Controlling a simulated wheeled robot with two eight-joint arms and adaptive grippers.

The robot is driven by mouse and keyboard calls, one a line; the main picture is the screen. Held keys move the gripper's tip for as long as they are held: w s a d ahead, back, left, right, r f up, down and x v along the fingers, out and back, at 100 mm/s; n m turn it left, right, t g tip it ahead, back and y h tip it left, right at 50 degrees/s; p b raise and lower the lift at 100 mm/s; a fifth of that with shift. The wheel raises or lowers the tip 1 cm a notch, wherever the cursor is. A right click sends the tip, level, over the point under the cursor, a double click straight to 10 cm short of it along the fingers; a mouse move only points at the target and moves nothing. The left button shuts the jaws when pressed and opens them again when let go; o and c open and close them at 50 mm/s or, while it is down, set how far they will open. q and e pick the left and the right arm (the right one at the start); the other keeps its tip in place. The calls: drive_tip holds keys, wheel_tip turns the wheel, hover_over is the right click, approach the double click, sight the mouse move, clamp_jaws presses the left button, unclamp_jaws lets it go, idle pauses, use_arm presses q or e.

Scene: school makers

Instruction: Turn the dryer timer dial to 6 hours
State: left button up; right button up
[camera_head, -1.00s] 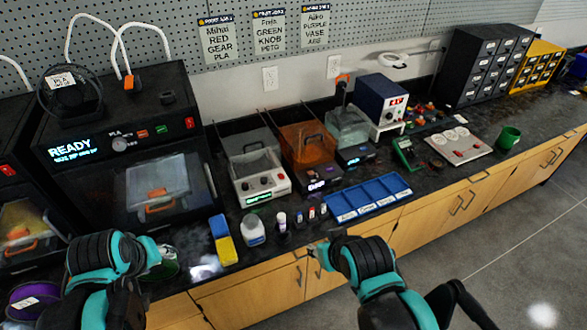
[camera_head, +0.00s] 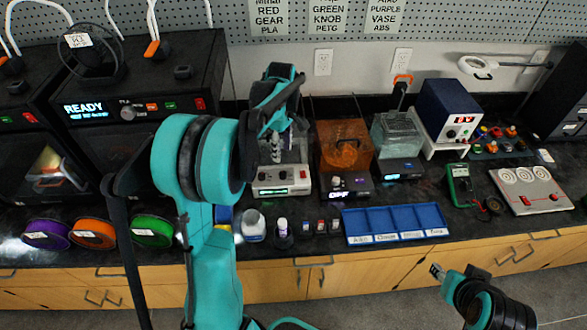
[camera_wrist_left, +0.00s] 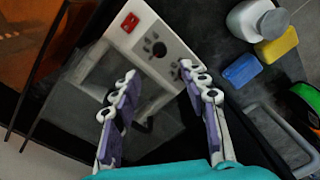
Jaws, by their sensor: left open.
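The white dryer (camera_head: 297,188) stands on the dark counter, with a lit green display, two dark dials (camera_head: 265,175) and a red switch on its front panel. In the left wrist view its panel shows tilted, with a red switch (camera_wrist_left: 130,22) and a dark dial (camera_wrist_left: 159,49); a second dial is partly covered by a finger. I cannot read the dial markings. My left gripper (camera_head: 275,145) is over the dryer, behind the panel top in the head view. Its fingers (camera_wrist_left: 160,80) are spread and empty. My right gripper (camera_head: 438,271) is low at right, before the counter, its jaws unclear.
An orange box (camera_head: 343,148) with an OFF display stands right of the dryer, a clear one beyond it. A white bottle (camera_wrist_left: 250,20), yellow block (camera_wrist_left: 277,44) and blue block (camera_wrist_left: 241,70) sit close to the panel. A blue tray (camera_head: 395,222) lies at front right.

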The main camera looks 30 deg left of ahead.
sight(282, 173)
use_arm(q)
drive_tip(key=f+b, duration=0.3)
drive_tip(key=f, duration=0.7)
drive_tip(key=shift+s+f, duration=0.15)
drive_tip(key=shift+s, duration=0.05)
clamp_jaws()
